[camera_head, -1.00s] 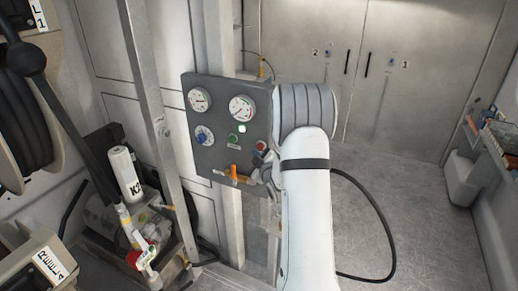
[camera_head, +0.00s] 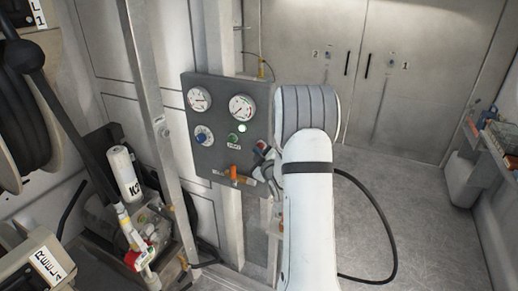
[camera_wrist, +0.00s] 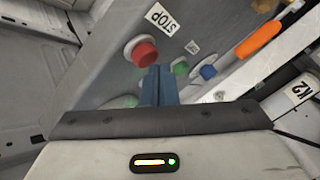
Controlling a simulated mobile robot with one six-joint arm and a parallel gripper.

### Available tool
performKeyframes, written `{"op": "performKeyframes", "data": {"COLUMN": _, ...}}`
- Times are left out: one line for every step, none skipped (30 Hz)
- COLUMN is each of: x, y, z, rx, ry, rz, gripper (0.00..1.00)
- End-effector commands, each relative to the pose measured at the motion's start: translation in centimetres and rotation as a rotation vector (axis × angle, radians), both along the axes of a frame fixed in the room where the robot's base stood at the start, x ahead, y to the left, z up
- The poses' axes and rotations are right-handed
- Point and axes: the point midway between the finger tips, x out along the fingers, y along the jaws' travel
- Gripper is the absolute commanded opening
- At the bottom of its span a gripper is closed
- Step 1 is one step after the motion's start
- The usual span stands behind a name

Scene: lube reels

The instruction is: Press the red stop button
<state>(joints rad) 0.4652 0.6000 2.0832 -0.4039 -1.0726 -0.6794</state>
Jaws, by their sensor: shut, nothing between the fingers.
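The red stop button (camera_head: 261,146) is on the lower right of the dark grey control panel (camera_head: 215,170). In the wrist view the red button (camera_wrist: 145,54) stands out from a pale collar, beside a STOP label (camera_wrist: 160,17). My gripper (camera_wrist: 158,70) shows there as narrow blue-grey fingers, shut and empty, with their tips just below and right of the button. Whether the tips touch it I cannot tell. In the head view my gripper (camera_head: 265,165) is by the panel's lower right, partly hidden by my arm.
The panel also carries two gauges (camera_head: 242,108), a blue knob (camera_head: 203,136), a green button (camera_head: 233,139), a lit indicator (camera_head: 242,128) and an orange lever (camera_head: 234,174). A metal post (camera_head: 150,100) stands left of the panel. Open floor (camera_head: 420,210) lies to the right.

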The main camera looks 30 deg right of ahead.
Motion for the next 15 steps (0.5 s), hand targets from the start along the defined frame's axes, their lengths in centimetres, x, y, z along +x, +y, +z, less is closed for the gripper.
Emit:
{"op": "performKeyframes", "data": {"x": 0.02, "y": -0.04, "z": -0.02, "rx": 0.000, "ry": 0.000, "rz": 0.000, "gripper": 0.00}}
{"op": "performKeyframes", "data": {"x": 0.04, "y": -0.06, "z": -0.03, "rx": 0.000, "ry": 0.000, "rz": 0.000, "gripper": 0.00}}
{"op": "performKeyframes", "data": {"x": 0.08, "y": -0.10, "z": -0.03, "rx": 0.000, "ry": 0.000, "rz": 0.000, "gripper": 0.00}}
{"op": "performKeyframes", "data": {"x": 0.09, "y": -0.13, "z": -0.04, "rx": 0.000, "ry": 0.000, "rz": 0.000, "gripper": 0.00}}
{"op": "performKeyframes", "data": {"x": 0.12, "y": -0.16, "z": -0.04, "rx": 0.000, "ry": 0.000, "rz": 0.000, "gripper": 0.00}}
{"op": "performKeyframes", "data": {"x": 0.15, "y": -0.20, "z": -0.05, "rx": -0.001, "ry": 0.000, "rz": 0.000, "gripper": 0.00}}
{"op": "performKeyframes", "data": {"x": 0.18, "y": -0.20, "z": -0.05, "rx": -0.001, "ry": 0.000, "rz": 0.000, "gripper": 0.00}}
{"op": "performKeyframes", "data": {"x": 0.22, "y": -0.21, "z": -0.05, "rx": -0.001, "ry": -0.001, "rz": 0.001, "gripper": 0.00}}
{"op": "performKeyframes", "data": {"x": 0.24, "y": -0.22, "z": -0.06, "rx": -0.001, "ry": 0.000, "rz": 0.001, "gripper": 0.00}}
{"op": "performKeyframes", "data": {"x": 0.27, "y": -0.25, "z": -0.06, "rx": -0.001, "ry": 0.000, "rz": 0.001, "gripper": 0.00}}
{"op": "performKeyframes", "data": {"x": 0.29, "y": -0.28, "z": -0.06, "rx": -0.001, "ry": 0.000, "rz": 0.001, "gripper": 0.00}}
{"op": "performKeyframes", "data": {"x": 0.31, "y": -0.32, "z": -0.07, "rx": 0.000, "ry": 0.000, "rz": 0.001, "gripper": 0.00}}
{"op": "performKeyframes", "data": {"x": 0.34, "y": -0.35, "z": -0.06, "rx": 0.000, "ry": 0.001, "rz": 0.001, "gripper": 0.00}}
{"op": "performKeyframes", "data": {"x": 0.36, "y": -0.38, "z": -0.07, "rx": 0.000, "ry": 0.001, "rz": 0.001, "gripper": 0.00}}
{"op": "performKeyframes", "data": {"x": 0.38, "y": -0.42, "z": -0.06, "rx": 0.000, "ry": 0.001, "rz": 0.001, "gripper": 0.00}}
